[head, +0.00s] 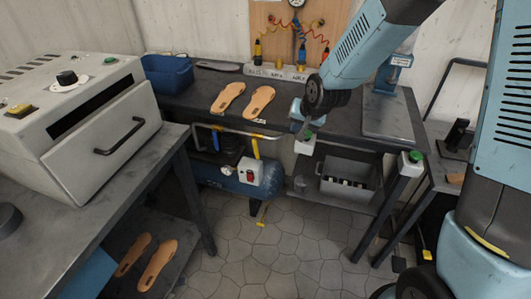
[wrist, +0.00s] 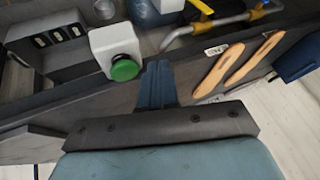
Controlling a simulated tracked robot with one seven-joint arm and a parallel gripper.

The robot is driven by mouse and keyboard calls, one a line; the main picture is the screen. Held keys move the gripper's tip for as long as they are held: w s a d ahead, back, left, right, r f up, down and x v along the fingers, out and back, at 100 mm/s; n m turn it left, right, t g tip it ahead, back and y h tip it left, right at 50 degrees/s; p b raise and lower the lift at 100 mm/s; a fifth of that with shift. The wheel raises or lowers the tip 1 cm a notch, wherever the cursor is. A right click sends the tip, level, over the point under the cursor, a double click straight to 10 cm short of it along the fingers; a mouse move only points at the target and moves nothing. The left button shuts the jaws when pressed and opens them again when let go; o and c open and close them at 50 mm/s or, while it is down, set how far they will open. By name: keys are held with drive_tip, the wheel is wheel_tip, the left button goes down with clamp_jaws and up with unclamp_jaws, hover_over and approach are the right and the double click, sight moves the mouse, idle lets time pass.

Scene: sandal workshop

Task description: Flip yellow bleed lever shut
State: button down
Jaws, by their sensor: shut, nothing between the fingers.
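A yellow lever (head: 256,148) hangs steeply down from the grey pipe (head: 232,131) under the bench. It also shows in the wrist view (wrist: 201,6), cut by the top edge. Another small yellow piece (head: 262,224) sits low beneath the blue tank (head: 207,174); I cannot tell which is the bleed lever. My gripper (head: 303,125) is shut and empty at the bench's front edge, right of and above the pipe lever, apart from it. In the wrist view, my gripper's fingers (wrist: 156,70) are together beside a white box with a green button (wrist: 123,65).
Two tan sandal soles (head: 229,97) lie on the bench (head: 190,98). The green-button box (head: 305,145) is on the bench front, close below my gripper. A grey crate (head: 348,188) stands on the lower shelf. A white oven-like machine (head: 75,100) is at left. The floor ahead is clear.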

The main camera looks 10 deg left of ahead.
drive_tip(key=y, duration=0.1)
approach(257, 148)
drive_tip(key=d, duration=0.3)
drive_tip(key=x, duration=1)
drive_tip(key=shift+s+f+g, duration=0.25)
drive_tip(key=shift+s+g, duration=0.05)
drive_tip(key=shift+s, duration=0.1)
drive_tip(key=shift+a+f, duration=0.35)
drive_tip(key=shift+a, duration=0.35)
